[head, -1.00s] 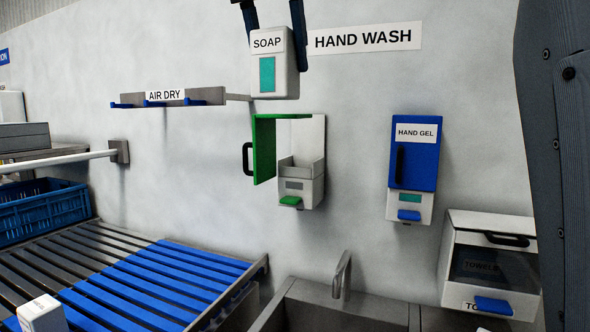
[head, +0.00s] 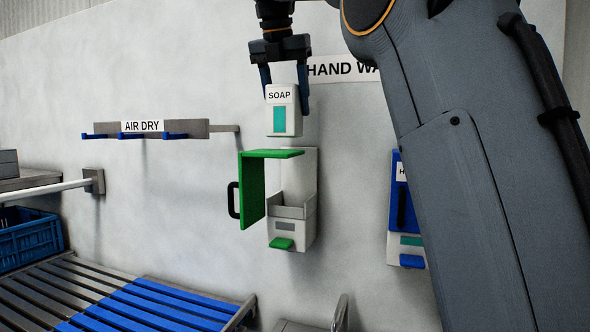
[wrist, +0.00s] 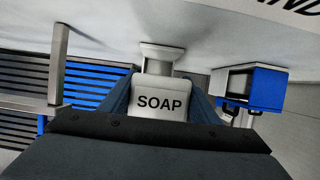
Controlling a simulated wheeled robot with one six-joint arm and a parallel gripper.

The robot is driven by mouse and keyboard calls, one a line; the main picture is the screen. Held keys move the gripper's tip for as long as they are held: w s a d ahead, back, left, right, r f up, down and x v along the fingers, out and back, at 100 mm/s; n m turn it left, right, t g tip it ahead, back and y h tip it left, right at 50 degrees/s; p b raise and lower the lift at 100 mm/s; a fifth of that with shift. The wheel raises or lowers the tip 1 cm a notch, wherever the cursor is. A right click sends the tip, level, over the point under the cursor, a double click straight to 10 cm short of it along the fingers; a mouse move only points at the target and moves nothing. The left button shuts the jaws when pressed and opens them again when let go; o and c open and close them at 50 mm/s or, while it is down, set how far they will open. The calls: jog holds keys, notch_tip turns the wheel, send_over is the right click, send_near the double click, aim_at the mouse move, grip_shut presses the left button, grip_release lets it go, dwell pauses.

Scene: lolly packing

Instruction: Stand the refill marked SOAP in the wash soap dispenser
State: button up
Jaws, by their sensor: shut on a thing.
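The SOAP refill (head: 284,119) is a white upright carton with a teal panel. My gripper (head: 285,92) is shut on its upper part from above, with a blue finger on each side. In the head view the refill appears just above the open wash soap dispenser (head: 292,236), apart from its tray. The dispenser has a green cover (head: 252,188) swung open to the left, a white back plate, an open-topped tray and a green push lever. In the wrist view the SOAP label (wrist: 160,102) faces the camera, and a pale part of the dispenser shows beyond it.
A blue HAND GEL dispenser (head: 402,195) hangs to the right, partly hidden by my arm. The AIR DRY rack (head: 193,129) with blue hooks is on the wall at left. Below are a slatted roller bed (head: 110,310) and a blue crate (head: 28,238). The green cover's top edge projects near the refill.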

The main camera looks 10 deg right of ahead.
jog(key=w+d+p, duration=0.2)
jog(key=w+d, duration=0.1)
jog(key=w, duration=0.1)
jog(key=p, duration=0.2)
send_near(295, 176)
jog(key=f, duration=0.2)
jog(key=d+f, duration=0.1)
jog(key=f, duration=0.5)
jog(key=shift+w+d, duration=0.1)
jog(key=shift+d, duration=0.05)
jog(key=shift+f, duration=0.25)
jog(key=shift+f, duration=0.1)
